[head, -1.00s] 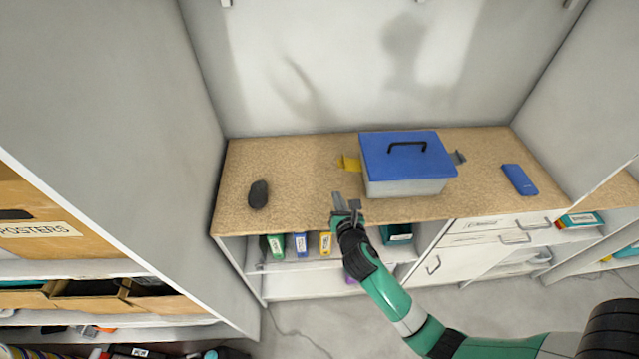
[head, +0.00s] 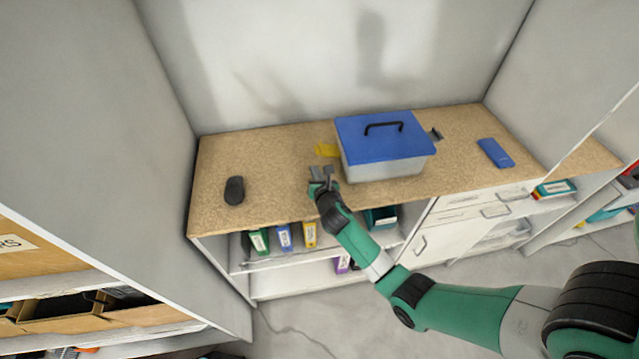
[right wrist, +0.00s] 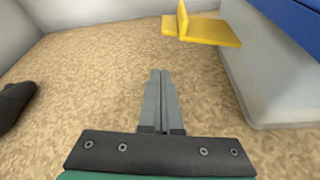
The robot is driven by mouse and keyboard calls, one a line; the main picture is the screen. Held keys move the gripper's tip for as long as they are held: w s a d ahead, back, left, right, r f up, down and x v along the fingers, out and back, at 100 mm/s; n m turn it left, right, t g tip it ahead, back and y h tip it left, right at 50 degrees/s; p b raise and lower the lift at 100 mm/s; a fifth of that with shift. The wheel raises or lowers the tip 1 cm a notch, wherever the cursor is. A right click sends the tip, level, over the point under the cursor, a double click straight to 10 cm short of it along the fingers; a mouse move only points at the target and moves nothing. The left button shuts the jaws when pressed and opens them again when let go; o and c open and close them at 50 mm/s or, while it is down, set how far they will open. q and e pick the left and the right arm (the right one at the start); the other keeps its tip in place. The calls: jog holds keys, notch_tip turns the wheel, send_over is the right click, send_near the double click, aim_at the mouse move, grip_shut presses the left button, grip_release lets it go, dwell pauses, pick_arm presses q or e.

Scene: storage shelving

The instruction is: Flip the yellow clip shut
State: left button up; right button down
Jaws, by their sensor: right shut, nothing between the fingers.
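The yellow clip (head: 326,150) sticks out flat from the left side of the box (head: 388,168), which has a blue lid (head: 375,143) and black handle. In the right wrist view the clip (right wrist: 208,32) is a flat plate with a small upright tab, swung outward beside the box wall (right wrist: 265,80). My right gripper (head: 321,172) is in front of the clip, apart from it, above the wooden top. In the right wrist view its fingers (right wrist: 160,100) are together and empty, below and left of the clip. My left gripper is not in view.
A dark grey clip (head: 436,134) sticks out at the box's right side. A black mouse (head: 234,190) lies to the left, and a blue flat object (head: 495,153) to the right. The wooden top (head: 270,165) is clear between mouse and clip.

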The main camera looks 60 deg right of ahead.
aim_at(328, 149)
jog(key=r+p, duration=0.1)
jog(key=d+r+p, duration=0.1)
jog(key=shift+r, duration=0.3)
jog(key=shift+s+r+p, duration=0.1)
jog(key=shift+r+p, duration=0.2)
jog(key=shift+r, duration=0.25)
jog(key=shift+d, duration=0.1)
